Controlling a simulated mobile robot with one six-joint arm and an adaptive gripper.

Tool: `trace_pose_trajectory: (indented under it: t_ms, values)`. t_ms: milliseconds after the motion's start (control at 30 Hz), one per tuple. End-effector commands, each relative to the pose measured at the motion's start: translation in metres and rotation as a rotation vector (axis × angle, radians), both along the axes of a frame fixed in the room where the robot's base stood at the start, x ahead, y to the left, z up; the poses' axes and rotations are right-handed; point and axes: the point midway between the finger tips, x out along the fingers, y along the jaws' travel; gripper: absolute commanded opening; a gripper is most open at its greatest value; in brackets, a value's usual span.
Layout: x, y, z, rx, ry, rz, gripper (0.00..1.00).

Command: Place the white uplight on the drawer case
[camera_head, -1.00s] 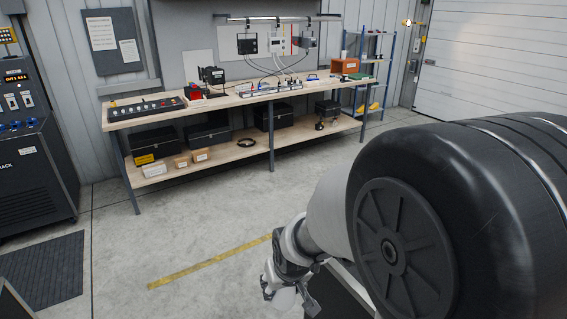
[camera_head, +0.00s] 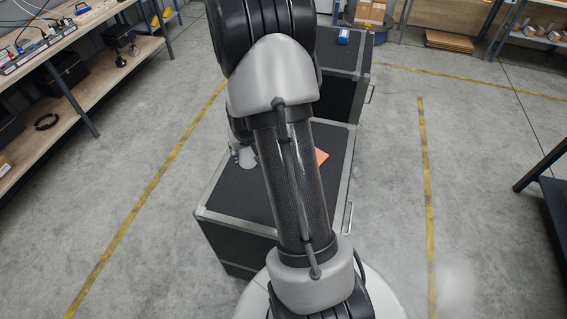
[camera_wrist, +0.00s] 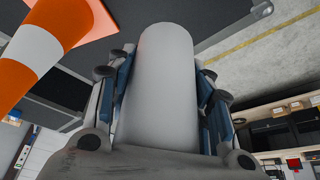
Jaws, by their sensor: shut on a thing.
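The white uplight (camera_wrist: 160,85) is a smooth white cylinder between the fingers of my gripper (camera_wrist: 160,100) in the wrist view. My gripper is shut on it. I cannot tell which one is the drawer case. In the wrist view, a dark case top (camera_wrist: 105,62) lies beyond the gripper and the uplight.
An orange and white cone (camera_wrist: 40,45) is close at the left of the wrist view. An orange piece (camera_head: 320,157) shows on the nearer case, and a blue object (camera_head: 343,37) on the farther one. A workbench (camera_head: 60,50) stands at left. Floor on both sides is clear.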

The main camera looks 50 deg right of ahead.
Motion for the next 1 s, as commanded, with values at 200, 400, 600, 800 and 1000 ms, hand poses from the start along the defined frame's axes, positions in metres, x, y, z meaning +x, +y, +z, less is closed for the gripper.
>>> trace_pose_trajectory:
  t_ms: [200,400,600,800,1000]
  values:
    - [-0.001,-0.001,-0.051,0.000,0.001,-0.002,0.04]
    - [0.000,-0.001,-0.092,-0.001,-0.001,-0.002,0.04]
    - [0.000,-0.001,-0.126,-0.001,-0.002,-0.002,0.04]
    - [0.000,-0.001,-0.150,0.000,-0.002,-0.002,0.04]
    - [0.000,-0.001,-0.156,0.000,-0.002,-0.002,0.04]
